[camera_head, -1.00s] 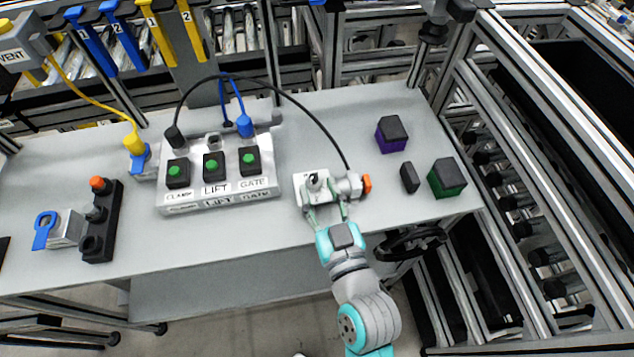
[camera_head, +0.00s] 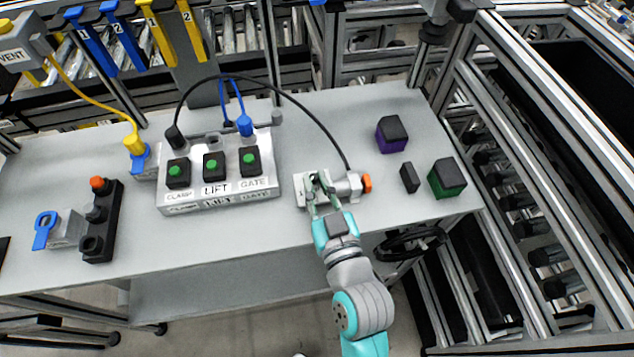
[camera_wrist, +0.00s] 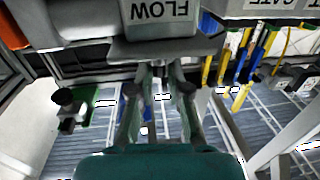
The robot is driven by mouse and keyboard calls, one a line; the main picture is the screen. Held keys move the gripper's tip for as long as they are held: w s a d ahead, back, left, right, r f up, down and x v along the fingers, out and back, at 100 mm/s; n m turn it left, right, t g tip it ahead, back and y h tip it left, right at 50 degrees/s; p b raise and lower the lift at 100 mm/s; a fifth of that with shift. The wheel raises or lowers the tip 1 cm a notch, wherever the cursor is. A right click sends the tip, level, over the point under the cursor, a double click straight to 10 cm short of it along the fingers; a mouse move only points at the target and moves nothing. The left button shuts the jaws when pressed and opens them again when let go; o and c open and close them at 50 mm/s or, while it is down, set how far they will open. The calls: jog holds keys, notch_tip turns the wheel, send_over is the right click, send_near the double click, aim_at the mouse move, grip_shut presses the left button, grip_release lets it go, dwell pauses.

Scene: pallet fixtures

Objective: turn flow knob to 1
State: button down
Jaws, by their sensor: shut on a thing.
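The flow unit is a small pale block (camera_head: 299,190) on the table, with a grey fitting and an orange end (camera_head: 367,183) on its right side. My gripper (camera_head: 318,182) reaches it from the front, with its fingers at the dark flow knob on top. The fingers mostly hide the knob, so I cannot read its setting. In the wrist view my gripper (camera_wrist: 160,75) has its fingertips close together, shut on the knob. The block's upside-down FLOW label (camera_wrist: 160,10) shows above them there.
A control box (camera_head: 216,200) with green CLAMP, LIFT and GATE buttons stands to the left. A black hose (camera_head: 290,98) arches from it to the flow unit. Purple (camera_head: 390,141) and green (camera_head: 447,184) cubes and a small black block (camera_head: 409,178) stand to the right. The table's front strip is clear.

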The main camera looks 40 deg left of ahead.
jog(key=shift+s+a+f+m+t+h, duration=0.1)
jog(key=shift+f+m+t+h, duration=0.1)
jog(key=shift+m+t+h, duration=0.45)
jog(key=shift+s+a+f+m+t+h, duration=0.15)
jog(key=shift+m+t+h, duration=0.3)
jog(key=shift+t+h, duration=0.25)
jog(key=shift+a+m+t+h, duration=0.1)
jog(key=shift+m+t+h, duration=0.75)
jog(key=shift+m+h, duration=0.1)
jog(key=shift+r+m+t+h, duration=0.1)
jog(key=shift+m+t+h, duration=0.2)
jog(key=shift+h, duration=0.1)
jog(key=shift+r, duration=0.1)
jog(key=c, duration=1.1)
grip_release()
jog(key=shift+r, duration=0.1)
jog(key=shift+r, duration=0.1)
notch_tip(320, 180, up, 10)
jog(key=shift+f, duration=0.1)
